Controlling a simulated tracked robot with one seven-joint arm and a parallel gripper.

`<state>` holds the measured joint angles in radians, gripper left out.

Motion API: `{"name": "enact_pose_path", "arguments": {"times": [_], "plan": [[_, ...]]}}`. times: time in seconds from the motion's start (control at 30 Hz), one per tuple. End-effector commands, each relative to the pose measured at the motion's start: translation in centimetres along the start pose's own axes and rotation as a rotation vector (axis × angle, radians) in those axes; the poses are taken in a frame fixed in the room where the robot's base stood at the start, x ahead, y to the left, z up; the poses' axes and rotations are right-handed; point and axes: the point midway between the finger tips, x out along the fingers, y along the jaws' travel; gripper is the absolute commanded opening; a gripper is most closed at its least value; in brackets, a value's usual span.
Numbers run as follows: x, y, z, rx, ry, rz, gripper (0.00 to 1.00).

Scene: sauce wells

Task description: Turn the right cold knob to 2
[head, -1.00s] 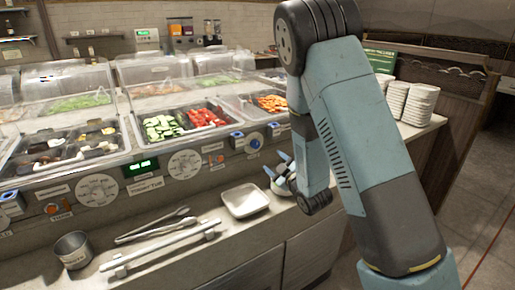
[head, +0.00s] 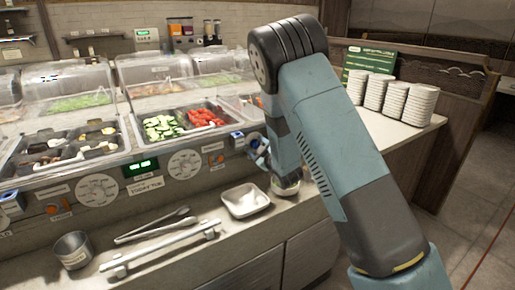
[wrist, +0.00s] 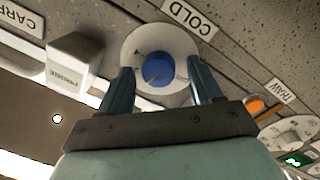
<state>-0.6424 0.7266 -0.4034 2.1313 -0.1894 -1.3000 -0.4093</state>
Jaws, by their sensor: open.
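The right cold knob (wrist: 157,72) is blue, on a round pale plate beside a COLD label (wrist: 190,17) in the wrist view. My gripper (wrist: 159,75) is open, with one finger on each side of the knob; I cannot tell whether either finger touches it. The knob's number marks are not readable. In the head view my gripper (head: 260,152) is at the right end of the control panel, beside a small box with a blue front (head: 237,140). My arm and gripper largely hide the knob there.
An orange control (wrist: 255,106) by a THAW label and a large dial (head: 185,165) are nearby. A probe box (wrist: 75,60) juts out beside the knob. A white dish (head: 245,201), tongs (head: 155,227) and a metal cup (head: 73,250) occupy the counter below. Plate stacks (head: 395,97) stand right.

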Motion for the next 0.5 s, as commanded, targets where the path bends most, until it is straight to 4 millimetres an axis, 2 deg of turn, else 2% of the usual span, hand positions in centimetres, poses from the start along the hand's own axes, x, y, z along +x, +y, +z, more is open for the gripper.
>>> {"name": "enact_pose_path", "arguments": {"times": [0.3,0.5], "plan": [[0.16,0.02,0.00,0.000,0.000,0.000,0.64],[0.15,0.02,0.00,0.000,0.000,0.000,0.45]]}}
